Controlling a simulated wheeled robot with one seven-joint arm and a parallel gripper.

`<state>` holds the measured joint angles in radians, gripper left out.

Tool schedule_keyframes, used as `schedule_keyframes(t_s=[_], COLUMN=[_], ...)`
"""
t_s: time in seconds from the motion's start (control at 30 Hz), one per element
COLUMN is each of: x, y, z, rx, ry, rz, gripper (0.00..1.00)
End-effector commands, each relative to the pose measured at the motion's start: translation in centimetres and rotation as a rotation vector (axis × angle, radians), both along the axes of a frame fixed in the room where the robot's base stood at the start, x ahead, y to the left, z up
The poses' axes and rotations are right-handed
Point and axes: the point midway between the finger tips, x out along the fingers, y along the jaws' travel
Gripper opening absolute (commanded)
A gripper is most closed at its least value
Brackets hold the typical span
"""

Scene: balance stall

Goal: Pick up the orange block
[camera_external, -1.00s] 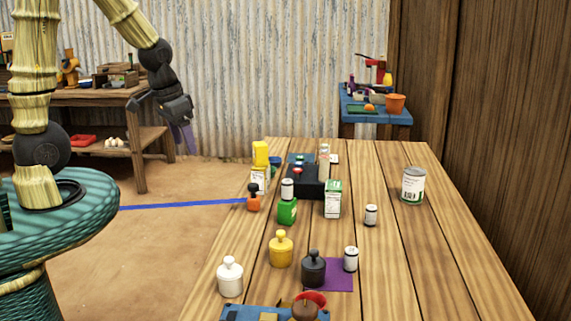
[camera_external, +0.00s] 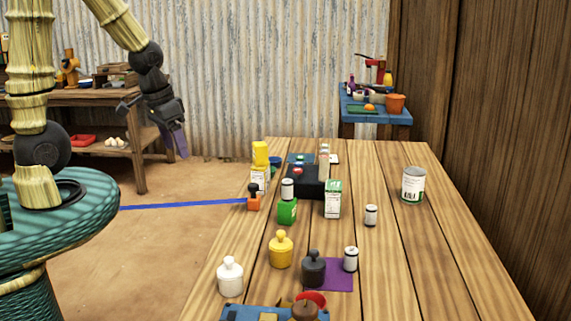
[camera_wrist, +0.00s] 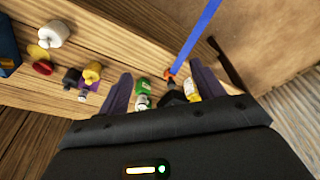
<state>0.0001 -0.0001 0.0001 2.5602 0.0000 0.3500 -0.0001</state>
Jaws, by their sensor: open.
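The orange block (camera_external: 253,204), with a black knob on top, stands at the left edge of the long wooden table. In the wrist view the orange block (camera_wrist: 171,76) shows partly, beyond and between my fingers. My gripper (camera_external: 178,146) hangs in the air left of the table, above and apart from the block. It is open and empty; both purple fingers of my gripper (camera_wrist: 163,88) show spread apart in the wrist view.
Close to the block are a yellow-topped carton (camera_external: 260,178), a green block (camera_external: 288,211) with a white can on it, and a black box (camera_external: 308,190). Yellow (camera_external: 281,252), white (camera_external: 230,280) and black (camera_external: 313,270) knobbed weights stand nearer. The table's right side is mostly clear.

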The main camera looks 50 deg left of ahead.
Motion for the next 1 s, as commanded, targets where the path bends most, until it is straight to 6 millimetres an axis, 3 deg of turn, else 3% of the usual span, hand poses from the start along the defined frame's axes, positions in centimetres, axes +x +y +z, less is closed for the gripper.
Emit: schedule_keyframes(t_s=[0.47,0.53,0.8,1.0], x=[0.0,0.0,0.0,-0.3], y=[0.0,0.0,0.0,0.7], z=[0.0,0.0,-0.1,-2.1], rx=[0.000,0.000,-0.002,-0.073], ry=[0.000,0.000,0.003,0.105], rz=[0.000,0.000,0.005,0.158], gripper=[0.67,0.56,0.56,0.56])
